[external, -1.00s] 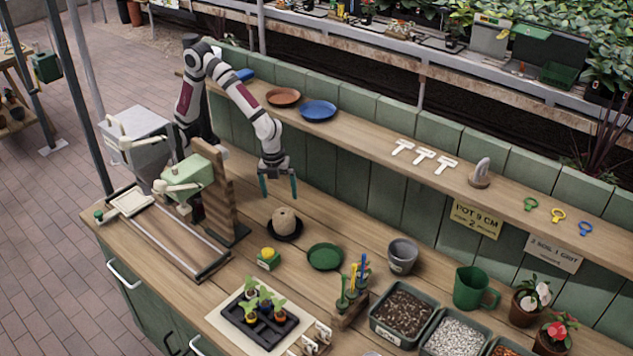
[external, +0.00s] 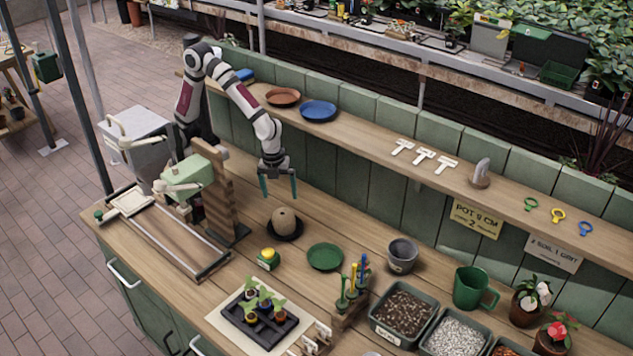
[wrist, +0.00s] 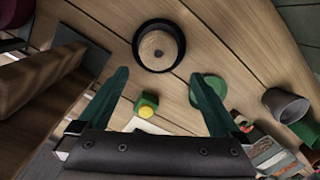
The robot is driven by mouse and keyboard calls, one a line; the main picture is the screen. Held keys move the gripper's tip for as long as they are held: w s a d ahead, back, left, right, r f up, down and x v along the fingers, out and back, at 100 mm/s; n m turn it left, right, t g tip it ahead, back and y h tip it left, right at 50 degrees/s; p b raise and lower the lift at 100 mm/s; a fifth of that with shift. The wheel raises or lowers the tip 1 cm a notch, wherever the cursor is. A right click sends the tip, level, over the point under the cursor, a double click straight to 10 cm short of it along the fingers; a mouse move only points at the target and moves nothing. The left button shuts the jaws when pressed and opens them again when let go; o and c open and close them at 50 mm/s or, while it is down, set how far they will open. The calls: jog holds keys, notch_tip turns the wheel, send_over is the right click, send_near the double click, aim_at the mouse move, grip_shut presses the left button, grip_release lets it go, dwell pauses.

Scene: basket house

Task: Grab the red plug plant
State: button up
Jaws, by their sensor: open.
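Several small green plug plants stand in a black tray (external: 283,333) at the lower middle of the external view. Their plug colours are small there, and I cannot tell which is red. A potted plant with a red flower (external: 557,330) stands at the bottom right. My gripper (external: 279,187) is open and empty, pointing down above the bench, behind and above the tray. In the wrist view my gripper's two green fingers (wrist: 160,78) are spread with nothing between them. The plug plants are not visible in the wrist view.
A green box with a yellow top (external: 268,259), a green saucer (external: 325,256) and a tool holder (external: 345,315) stand near the tray. A wooden upright (external: 215,205) is left of my gripper.

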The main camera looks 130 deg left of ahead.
jog(key=c, duration=0.4)
jog(key=w+d+f+n+t, duration=0.1)
jog(key=w+f+n+t, duration=0.1)
jog(key=w+n+t, duration=0.2)
jog(key=w+d+f+n+t+y, duration=0.1)
jog(key=w+d+n+t, duration=0.1)
jog(key=w+n+t, duration=0.2)
jog(key=w+d+f+n+t, duration=0.1)
jog(key=w+f+n+t, duration=0.1)
jog(key=w+n+t, duration=0.3)
jog(key=shift+w+d+f+n+y, duration=0.1)
jog(key=shift+w+n+y, duration=0.05)
jog(key=shift+w, duration=0.55)
jog(key=shift+w+f+n+y, duration=0.1)
jog(key=shift+w+f+n, duration=0.1)
jog(key=shift+w, duration=0.55)
jog(key=shift+w+d+f+n+y, duration=0.1)
jog(key=shift+w+n+y, duration=0.05)
jog(key=shift+w, duration=0.55)
jog(key=x, duration=1.5)
jog(key=shift+a, duration=0.25)
